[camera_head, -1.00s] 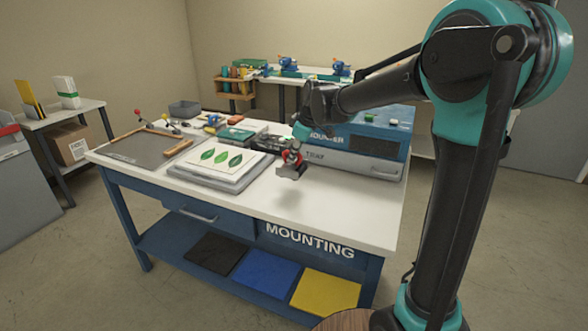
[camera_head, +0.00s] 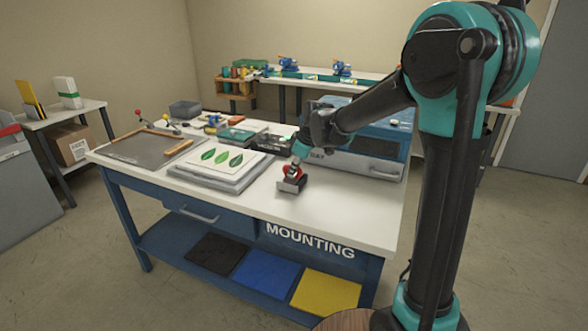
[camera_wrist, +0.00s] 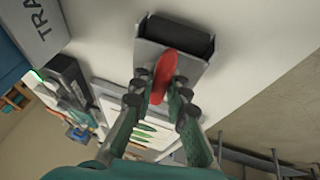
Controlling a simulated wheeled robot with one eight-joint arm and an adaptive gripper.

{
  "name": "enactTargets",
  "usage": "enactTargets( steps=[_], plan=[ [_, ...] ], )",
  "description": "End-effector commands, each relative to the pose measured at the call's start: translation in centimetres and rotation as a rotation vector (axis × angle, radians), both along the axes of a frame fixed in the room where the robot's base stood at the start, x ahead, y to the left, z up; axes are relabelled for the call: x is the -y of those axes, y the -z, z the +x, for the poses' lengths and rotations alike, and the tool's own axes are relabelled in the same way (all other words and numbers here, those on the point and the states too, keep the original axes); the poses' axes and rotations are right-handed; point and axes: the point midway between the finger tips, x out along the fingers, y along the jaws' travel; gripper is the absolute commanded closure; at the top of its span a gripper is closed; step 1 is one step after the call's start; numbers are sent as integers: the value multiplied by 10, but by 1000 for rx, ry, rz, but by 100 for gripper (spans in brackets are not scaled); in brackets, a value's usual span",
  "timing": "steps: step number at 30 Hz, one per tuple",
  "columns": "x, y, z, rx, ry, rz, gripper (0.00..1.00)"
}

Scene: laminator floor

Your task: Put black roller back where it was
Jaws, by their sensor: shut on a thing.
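The black roller (camera_wrist: 180,36) has a dark cylinder in a grey metal frame and a red handle. In the wrist view my gripper (camera_wrist: 165,88) is shut on the red handle, with fingers on both sides. In the head view the roller (camera_head: 291,185) is at the end of my gripper (camera_head: 298,166), low over the bare white top of the mounting bench (camera_head: 345,219). It is right of the stacked boards and in front of the blue and grey machine. I cannot tell whether the roller touches the bench top.
A stack of boards (camera_head: 203,180) with a sheet of green leaf pictures lies left of the roller. The blue and grey machine (camera_head: 350,164) stands behind. A wood-edged grey mat (camera_head: 136,150) is at far left. The bench top at front right is clear.

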Motion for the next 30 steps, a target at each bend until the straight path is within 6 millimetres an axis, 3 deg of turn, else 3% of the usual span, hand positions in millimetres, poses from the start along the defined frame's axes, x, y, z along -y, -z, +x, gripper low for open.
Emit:
enactTargets(
  steps=[9, 10, 15, 26, 30],
  plan=[
    [1, 10, -3, -5, -1, -5, 100],
    [1, 10, -3, -5, -2, -5, 86],
    [2, 10, -2, -5, -1, -6, 65],
    [1, 7, -1, -3, -1, -3, 65],
    [1, -5, -2, -2, -1, -3, 65]
  ],
)
